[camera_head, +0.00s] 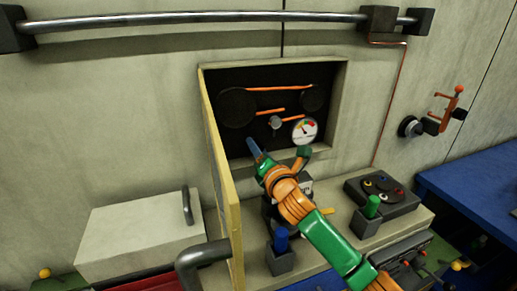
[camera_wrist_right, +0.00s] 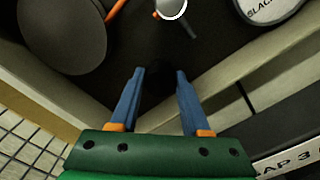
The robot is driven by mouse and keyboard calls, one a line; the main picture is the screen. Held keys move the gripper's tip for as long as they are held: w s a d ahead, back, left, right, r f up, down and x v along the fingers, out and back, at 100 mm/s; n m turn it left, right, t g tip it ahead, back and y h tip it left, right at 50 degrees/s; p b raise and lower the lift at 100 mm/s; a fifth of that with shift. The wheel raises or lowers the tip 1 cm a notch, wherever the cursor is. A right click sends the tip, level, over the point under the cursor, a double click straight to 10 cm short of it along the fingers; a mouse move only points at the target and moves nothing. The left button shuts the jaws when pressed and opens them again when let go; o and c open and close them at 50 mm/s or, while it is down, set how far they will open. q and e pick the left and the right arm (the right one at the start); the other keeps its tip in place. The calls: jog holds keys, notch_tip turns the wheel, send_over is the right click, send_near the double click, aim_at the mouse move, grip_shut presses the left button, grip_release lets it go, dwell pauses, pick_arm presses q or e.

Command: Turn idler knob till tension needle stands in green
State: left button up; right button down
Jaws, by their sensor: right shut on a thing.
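The tension gauge (camera_head: 305,131) is a white dial with coloured marks, set in the dark recess; its needle is too small to read. Its lower rim, with the word SLACK, shows in the right wrist view (camera_wrist_right: 268,10). My right gripper (camera_head: 254,147) reaches into the lower part of the recess; its blue fingers stand on either side of a dark, round knob (camera_wrist_right: 160,78) and are shut on it. The knob is hard to tell from the dark panel and is hidden in the head view. My left gripper is not in view.
The recess holds a large dark pulley (camera_head: 238,107), an orange belt (camera_head: 278,88) and a small grey idler (camera_head: 276,122). A yellow-edged open door (camera_head: 222,180) stands close on the left. A ledge (camera_head: 335,240) with a control box (camera_head: 383,190) lies below.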

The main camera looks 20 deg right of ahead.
jog(key=m+p, duration=0.1)
jog(key=m, duration=0.3)
jog(key=shift+r, duration=0.15)
jog(key=m+p, duration=0.1)
jog(key=m, duration=0.3)
jog(key=shift+m, duration=0.3)
jog(key=m+p, duration=0.1)
jog(key=m, duration=0.4)
jog(key=shift+r+m+p, duration=0.1)
jog(key=shift+m+p, duration=0.35)
jog(key=shift+m, duration=1.65)
jog(key=c, duration=0.7)
grip_release()
jog(key=o, duration=0.3)
jog(key=shift+w+f+m, duration=0.15)
jog(key=shift+f+m, duration=0.05)
jog(key=shift+m, duration=0.1)
